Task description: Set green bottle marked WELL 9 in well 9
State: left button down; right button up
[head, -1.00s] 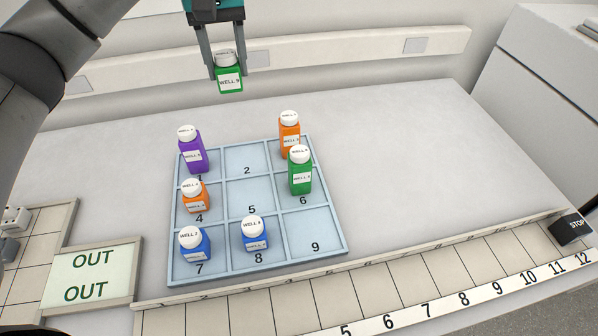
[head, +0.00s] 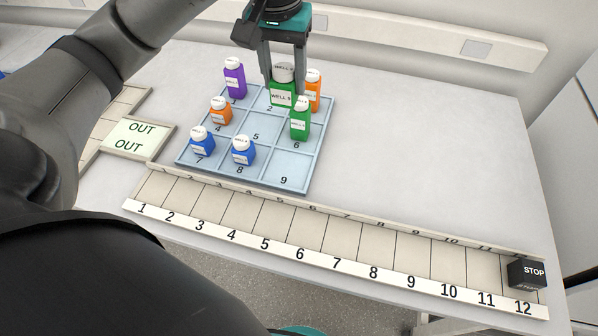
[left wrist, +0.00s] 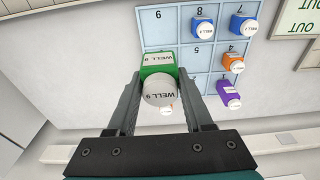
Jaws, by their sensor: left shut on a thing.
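My left gripper (head: 284,85) is shut on a green bottle (head: 282,95) with a white cap, held upright above the far part of the tray. In the left wrist view the bottle (left wrist: 158,62) reads WELL 9 between the fingers. The light blue tray (head: 253,172) has numbered wells. Well 9 (head: 288,172), at the near right corner, is empty; it also shows in the left wrist view (left wrist: 159,25). The held bottle hides part of the tray behind it. My right gripper is not in view.
Another green bottle (head: 300,120) stands in well 6, beside well 9. An orange bottle (head: 313,88) stands behind it. Blue bottles (head: 202,142) stand in wells 7 and 8. A purple bottle (head: 234,80) and another orange bottle (head: 221,112) stand at left. Wells 5 and 9 are clear.

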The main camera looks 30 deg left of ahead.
pick_arm(q)
notch_tip(320, 180, down, 15)
jog(key=shift+a+f+b, duration=0.1)
jog(key=shift+f+b, duration=0.1)
jog(key=shift+b, duration=0.15)
jog(key=shift+f, duration=2.3)
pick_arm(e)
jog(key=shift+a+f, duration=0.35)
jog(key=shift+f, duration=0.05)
pick_arm(q)
jog(key=shift+f, duration=0.1)
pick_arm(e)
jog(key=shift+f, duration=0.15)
pick_arm(q)
jog(key=shift+f+b, duration=0.1)
jog(key=shift+b, duration=0.25)
jog(key=shift+c, duration=1.5)
grip_release()
